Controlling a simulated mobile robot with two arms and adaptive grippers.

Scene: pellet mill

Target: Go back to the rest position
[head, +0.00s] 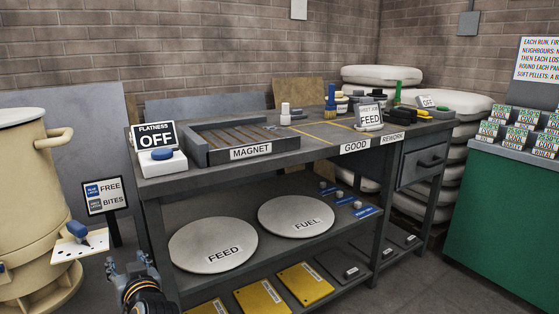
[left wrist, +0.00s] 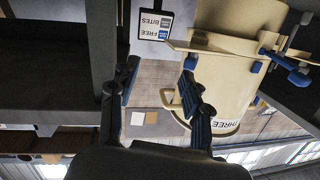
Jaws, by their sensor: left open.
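My left gripper (head: 130,270) is low at the left of the head view, in front of the workbench's left end. Its fingers are apart and nothing is between them. In the left wrist view the open left gripper (left wrist: 158,84) has the cream machine behind it, marked THREE. My right gripper is in neither view.
The grey workbench (head: 200,181) holds a MAGNET tray (head: 250,151), an OFF sign (head: 155,135) and several small items. Its shelf carries FEED and FUEL discs. A cream machine (head: 20,170) stands at the left. A green cabinet (head: 505,220) stands at the right.

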